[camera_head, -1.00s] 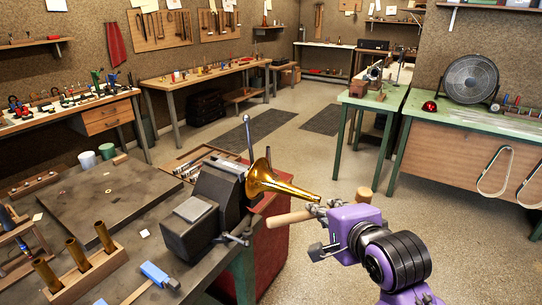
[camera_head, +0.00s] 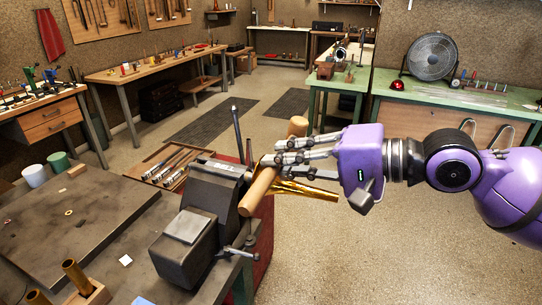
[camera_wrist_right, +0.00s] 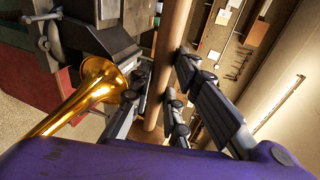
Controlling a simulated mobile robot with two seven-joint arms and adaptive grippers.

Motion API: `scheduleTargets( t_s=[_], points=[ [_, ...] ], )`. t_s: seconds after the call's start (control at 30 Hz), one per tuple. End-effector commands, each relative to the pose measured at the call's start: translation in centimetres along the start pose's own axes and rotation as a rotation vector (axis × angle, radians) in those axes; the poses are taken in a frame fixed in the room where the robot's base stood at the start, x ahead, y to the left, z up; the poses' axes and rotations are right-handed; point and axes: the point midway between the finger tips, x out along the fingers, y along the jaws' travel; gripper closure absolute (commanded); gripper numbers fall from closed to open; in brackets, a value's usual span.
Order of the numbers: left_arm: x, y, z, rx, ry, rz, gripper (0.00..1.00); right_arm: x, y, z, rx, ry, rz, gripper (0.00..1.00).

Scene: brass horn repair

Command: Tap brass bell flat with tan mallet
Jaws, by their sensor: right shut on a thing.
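The brass bell (camera_head: 305,191) is fixed at the dark bench vise (camera_head: 212,190), its narrow end pointing right. Its flared mouth shows in the wrist view (camera_wrist_right: 98,82), but the mallet and my fingers hide it in the head view. My right gripper (camera_head: 279,161) is shut on the tan mallet (camera_head: 259,190) and holds it above the bell's flare. The mallet slants, one end low near the vise and the other up and back. In the wrist view the mallet (camera_wrist_right: 168,60) passes between the fingers; whether it touches the bell is unclear. My left gripper is out of view.
A dark plate (camera_head: 70,215) lies on the bench left of the vise. Brass tubes (camera_head: 77,277) stand in a wooden block at the near left. A tool tray (camera_head: 172,163) sits behind the vise. The floor on the right is clear.

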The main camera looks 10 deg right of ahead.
Motion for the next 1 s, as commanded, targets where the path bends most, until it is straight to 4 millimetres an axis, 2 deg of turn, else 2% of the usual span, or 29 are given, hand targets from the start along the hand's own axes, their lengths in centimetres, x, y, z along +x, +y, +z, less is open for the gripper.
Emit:
scheduleTargets(
  t_s=[0.47, 0.63, 0.7, 1.0],
  points=[
    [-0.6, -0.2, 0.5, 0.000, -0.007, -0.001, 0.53, -0.3, -0.7, 0.2, -0.005, -0.006, -0.010, 1.00],
    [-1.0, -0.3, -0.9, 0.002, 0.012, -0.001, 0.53, -0.7, -1.2, 0.3, -0.009, -0.001, -0.011, 1.00],
    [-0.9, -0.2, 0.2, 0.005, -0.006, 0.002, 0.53, -0.1, 0.1, 0.2, -0.004, -0.003, -0.005, 1.00],
    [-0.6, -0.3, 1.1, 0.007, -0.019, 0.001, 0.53, 1.5, 3.1, 0.2, -0.001, -0.004, -0.003, 1.00]
  ],
)
